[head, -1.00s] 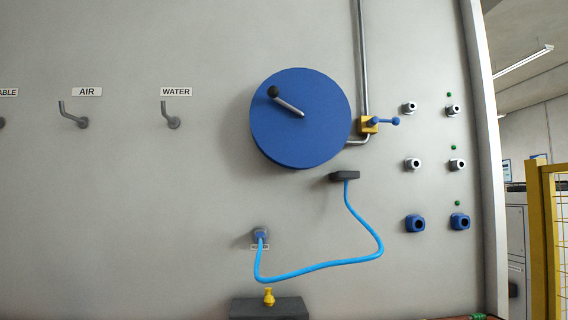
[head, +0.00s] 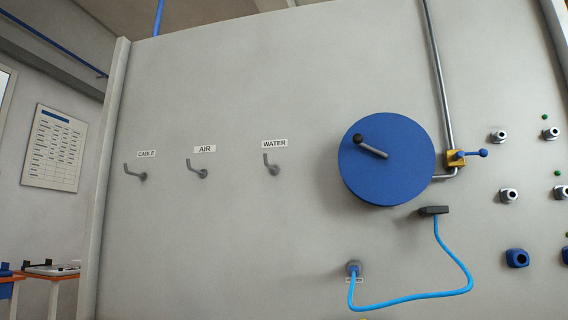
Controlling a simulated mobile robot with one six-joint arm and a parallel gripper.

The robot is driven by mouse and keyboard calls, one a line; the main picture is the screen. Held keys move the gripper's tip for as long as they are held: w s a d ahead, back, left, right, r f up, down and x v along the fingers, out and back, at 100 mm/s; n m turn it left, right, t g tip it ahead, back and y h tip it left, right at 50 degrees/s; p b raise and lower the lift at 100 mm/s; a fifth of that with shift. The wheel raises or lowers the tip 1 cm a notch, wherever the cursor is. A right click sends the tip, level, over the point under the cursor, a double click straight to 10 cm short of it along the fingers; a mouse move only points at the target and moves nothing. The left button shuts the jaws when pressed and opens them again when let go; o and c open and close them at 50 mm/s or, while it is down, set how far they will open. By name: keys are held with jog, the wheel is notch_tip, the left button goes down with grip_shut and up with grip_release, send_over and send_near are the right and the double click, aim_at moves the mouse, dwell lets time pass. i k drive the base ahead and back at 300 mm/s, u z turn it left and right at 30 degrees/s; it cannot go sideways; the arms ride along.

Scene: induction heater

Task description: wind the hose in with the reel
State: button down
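The blue hose reel (head: 385,175) is a round drum on the grey wall panel, right of centre. Its crank handle (head: 372,147) is a grey rod with a black knob at its upper left end. The light blue hose (head: 462,270) hangs from a dark outlet block (head: 433,211) below the reel. It loops down and back up to a blue-grey coupling (head: 353,268) on the wall at lower left of the reel. My gripper is not in the head view.
Three empty hooks labelled CABLE (head: 142,176), AIR (head: 203,173) and WATER (head: 273,168) are left of the reel. A yellow valve with a blue lever (head: 472,154) sits on a pipe right of it. Several wall ports lie farther right. A table (head: 45,270) stands at far left.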

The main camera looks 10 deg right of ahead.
aim_at(385, 159)
jog(key=u, duration=1.5)
jog(key=k, duration=0.85)
jog(key=z, duration=2.05)
jog(key=i, duration=1)
jog(key=u, duration=0.05)
